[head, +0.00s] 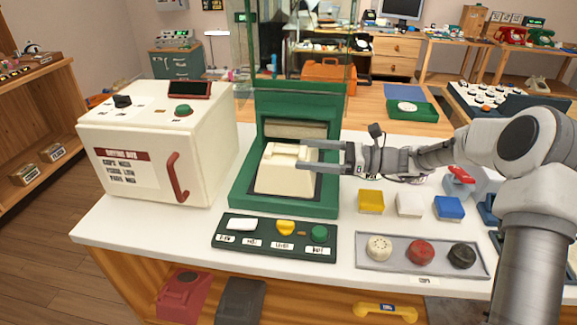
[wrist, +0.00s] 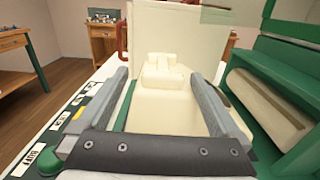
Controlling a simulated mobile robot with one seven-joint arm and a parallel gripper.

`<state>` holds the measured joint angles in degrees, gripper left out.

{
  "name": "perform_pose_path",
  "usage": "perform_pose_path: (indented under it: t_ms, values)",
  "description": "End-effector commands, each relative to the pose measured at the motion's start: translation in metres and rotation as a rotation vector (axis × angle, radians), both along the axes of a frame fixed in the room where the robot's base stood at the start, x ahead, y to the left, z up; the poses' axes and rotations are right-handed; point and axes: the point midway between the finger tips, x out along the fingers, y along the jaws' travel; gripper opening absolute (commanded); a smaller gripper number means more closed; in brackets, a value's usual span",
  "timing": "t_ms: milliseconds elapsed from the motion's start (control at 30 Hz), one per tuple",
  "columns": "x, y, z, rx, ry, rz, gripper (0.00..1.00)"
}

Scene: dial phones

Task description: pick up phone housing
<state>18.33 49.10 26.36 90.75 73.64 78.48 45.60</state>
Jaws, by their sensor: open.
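The cream phone housing (head: 284,172) sits in the bay of the green machine (head: 240,190) in the middle of the white table. My gripper (head: 308,155) reaches in from the right at the housing's upper part. In the wrist view, the phone housing (wrist: 165,105) lies between the two open grey fingers of my gripper (wrist: 170,82), one finger along each side. I cannot tell whether either finger touches it. A cream roller (wrist: 268,105) shows in the machine, to the right in the wrist view.
A white box (head: 160,145) with a red handle stands left of the machine. A green button panel (head: 275,237) lies in front. A grey tray (head: 422,255) with three round pieces and several coloured blocks (head: 409,204) lie to the right.

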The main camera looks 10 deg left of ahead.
Motion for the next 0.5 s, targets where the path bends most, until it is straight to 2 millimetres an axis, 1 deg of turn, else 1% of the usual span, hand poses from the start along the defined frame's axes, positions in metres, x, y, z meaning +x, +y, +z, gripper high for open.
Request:
perform_pose_path:
  t_ms: [267,500]
  values:
    - [0.0,0.018,-0.001,0.0,-0.001,0.001,1.0]
    - [0.0,0.053,-0.001,0.0,-0.001,0.003,1.0]
